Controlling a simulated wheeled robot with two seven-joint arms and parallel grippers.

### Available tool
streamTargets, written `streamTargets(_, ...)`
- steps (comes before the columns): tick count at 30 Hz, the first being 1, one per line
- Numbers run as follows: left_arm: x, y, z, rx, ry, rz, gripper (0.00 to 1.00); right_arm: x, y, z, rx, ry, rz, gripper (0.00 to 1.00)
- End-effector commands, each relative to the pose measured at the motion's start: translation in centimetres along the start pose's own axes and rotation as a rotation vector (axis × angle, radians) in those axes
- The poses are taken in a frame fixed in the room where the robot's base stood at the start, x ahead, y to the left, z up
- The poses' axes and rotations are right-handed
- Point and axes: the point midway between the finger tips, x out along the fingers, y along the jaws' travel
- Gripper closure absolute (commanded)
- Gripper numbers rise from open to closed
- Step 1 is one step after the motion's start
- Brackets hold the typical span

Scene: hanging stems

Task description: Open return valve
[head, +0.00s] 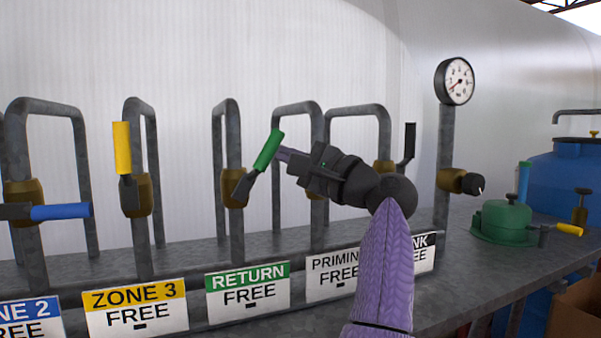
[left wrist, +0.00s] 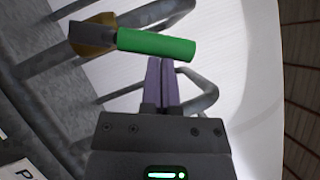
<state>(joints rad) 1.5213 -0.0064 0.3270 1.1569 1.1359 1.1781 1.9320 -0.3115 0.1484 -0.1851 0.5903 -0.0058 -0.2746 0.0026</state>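The return valve has a green-gripped lever (head: 268,150) on a brass body (head: 233,188) on a grey pipe. The lever tilts diagonally, its green end up and to the right. The RETURN sign (head: 248,287) below it reads FREE. My left gripper (head: 281,152) is at the right side of the green grip, its fingers together with nothing between them. In the left wrist view, the green grip (left wrist: 157,45) lies across just beyond the purple fingertips (left wrist: 162,62); I cannot tell whether they touch. My right gripper is in neither view.
Left of it stand a yellow upright lever (head: 122,148) and a blue level lever (head: 60,211). A black lever (head: 410,141) and a gauge (head: 455,81) are to the right. A green burner-like item (head: 502,222) sits on the grey bench (head: 480,285).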

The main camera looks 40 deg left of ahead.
Motion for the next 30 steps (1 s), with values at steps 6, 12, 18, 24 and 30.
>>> streamTargets(6, 1.1, -0.7, 1.6, -0.161, 0.001, 0.110, 1.00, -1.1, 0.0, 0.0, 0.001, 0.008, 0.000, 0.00)
streamTargets(12, 1.8, -0.8, 2.7, -0.281, -0.001, 0.190, 1.00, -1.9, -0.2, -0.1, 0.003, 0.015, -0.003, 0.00)
streamTargets(18, 2.3, -0.7, 3.4, -0.367, 0.001, 0.247, 1.00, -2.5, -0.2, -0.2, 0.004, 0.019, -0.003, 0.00)
streamTargets(24, 2.6, -0.5, 3.8, -0.413, 0.000, 0.279, 1.00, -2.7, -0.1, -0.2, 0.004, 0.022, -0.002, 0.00)
streamTargets(30, 2.7, -0.5, 3.9, -0.431, 0.000, 0.290, 1.00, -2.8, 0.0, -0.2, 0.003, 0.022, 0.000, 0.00)
